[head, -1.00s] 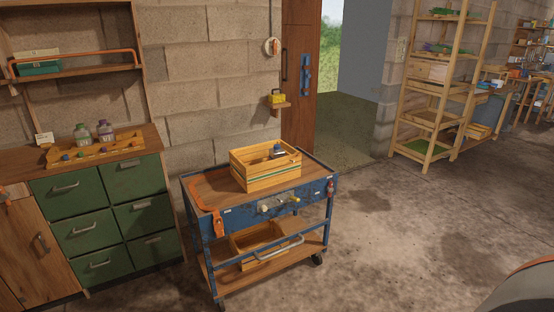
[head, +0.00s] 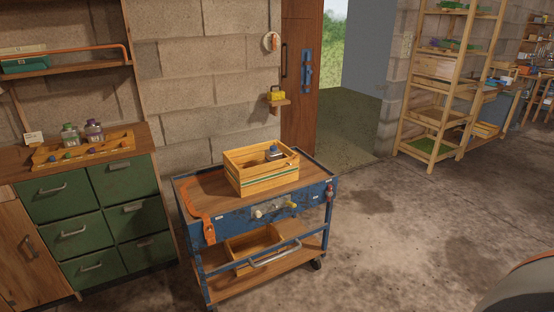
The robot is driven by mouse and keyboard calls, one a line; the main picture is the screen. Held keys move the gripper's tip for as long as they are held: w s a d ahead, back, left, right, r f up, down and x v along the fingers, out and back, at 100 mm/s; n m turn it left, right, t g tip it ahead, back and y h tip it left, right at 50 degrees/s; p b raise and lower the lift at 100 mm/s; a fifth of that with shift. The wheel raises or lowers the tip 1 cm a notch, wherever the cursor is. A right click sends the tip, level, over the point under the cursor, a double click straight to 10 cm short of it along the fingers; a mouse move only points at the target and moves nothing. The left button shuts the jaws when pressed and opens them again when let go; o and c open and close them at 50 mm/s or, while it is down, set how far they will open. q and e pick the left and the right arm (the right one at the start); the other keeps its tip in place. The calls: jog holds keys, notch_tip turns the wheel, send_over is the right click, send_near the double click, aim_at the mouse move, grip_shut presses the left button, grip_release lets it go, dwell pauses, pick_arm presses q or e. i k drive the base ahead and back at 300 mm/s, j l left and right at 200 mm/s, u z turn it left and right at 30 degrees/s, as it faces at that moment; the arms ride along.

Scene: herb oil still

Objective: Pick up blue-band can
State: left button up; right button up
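A small dark container with a blue top (head: 274,153) stands inside a wooden crate (head: 266,184) on top of the blue cart. Its lower part is hidden by the crate wall, and I cannot tell whether it is the blue-band can. No other can with a clear blue band shows. Neither of my grippers is in view.
The blue cart (head: 252,216) stands on open floor, with a second wooden box (head: 252,246) on its lower shelf. A green drawer cabinet (head: 97,221) with two bottles (head: 82,133) is on the left. Wooden shelves (head: 446,80) stand at the right. Floor right of the cart is clear.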

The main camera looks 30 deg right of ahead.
aim_at(269, 156)
jog(key=i+l, duration=0.15)
jog(key=l, duration=0.2)
jog(key=i+l, duration=0.2)
jog(key=l, duration=0.15)
jog(key=i+l, duration=0.15)
jog(key=l, duration=0.2)
jog(key=i+l, duration=0.2)
jog(key=l, duration=0.15)
jog(key=i+l, duration=0.15)
jog(key=l, duration=0.2)
jog(key=i+l, duration=0.2)
jog(key=l, duration=0.15)
jog(key=i+l+u, duration=0.1)
jog(key=l, duration=0.25)
jog(key=i+l, duration=0.2)
jog(key=l, duration=0.15)
